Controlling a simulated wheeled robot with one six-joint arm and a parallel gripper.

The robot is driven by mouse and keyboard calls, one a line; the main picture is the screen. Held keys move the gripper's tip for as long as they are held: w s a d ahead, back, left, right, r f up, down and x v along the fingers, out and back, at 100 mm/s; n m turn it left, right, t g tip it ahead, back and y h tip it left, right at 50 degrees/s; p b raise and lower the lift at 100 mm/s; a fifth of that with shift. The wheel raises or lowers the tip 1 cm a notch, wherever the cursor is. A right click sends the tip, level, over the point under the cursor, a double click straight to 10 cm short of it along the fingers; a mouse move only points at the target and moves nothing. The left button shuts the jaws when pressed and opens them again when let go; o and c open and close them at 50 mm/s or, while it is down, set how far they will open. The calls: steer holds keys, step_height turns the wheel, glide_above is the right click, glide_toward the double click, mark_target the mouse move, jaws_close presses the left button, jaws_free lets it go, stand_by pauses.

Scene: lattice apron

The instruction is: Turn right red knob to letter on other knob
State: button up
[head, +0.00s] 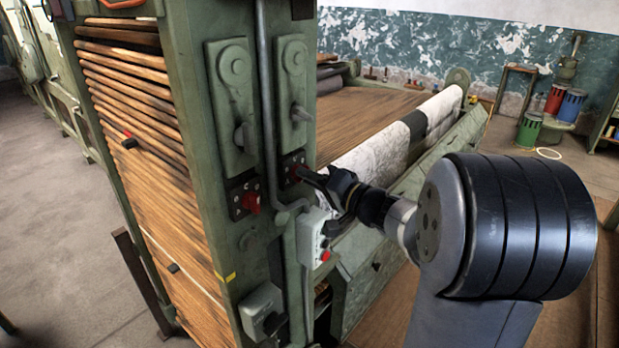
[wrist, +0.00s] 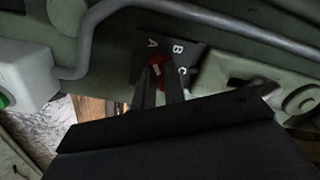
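The right red knob (head: 295,172) sits on a small dark plate on the right green post, with my gripper (head: 306,174) right at it. In the wrist view the red knob (wrist: 156,66) shows at the tips of my gripper's two fingers (wrist: 158,82), with a pale mark on its face. The letters A, B and C stand on the plate (wrist: 172,50) around it. The fingers partly cover the knob, and I cannot tell whether they press on it. The other red knob (head: 251,201) is on the left dark plate (head: 237,196); its pointed letter is too small to read.
A grey pipe (head: 266,110) runs between the two plates and bends below the right one. A pale box with a red button (head: 313,238) is just below my gripper. A grey-green switch box (head: 262,311) is lower left. Wooden slats (head: 140,120) fill the left side.

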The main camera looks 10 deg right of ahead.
jaws_close()
steer(key=shift+f+m+b, duration=0.1)
steer(key=shift+m+b, duration=0.2)
steer(key=shift+b, duration=0.05)
steer(key=shift+r+m, duration=0.2)
steer(key=shift+m, duration=11.3)
steer(key=shift+p, duration=0.3)
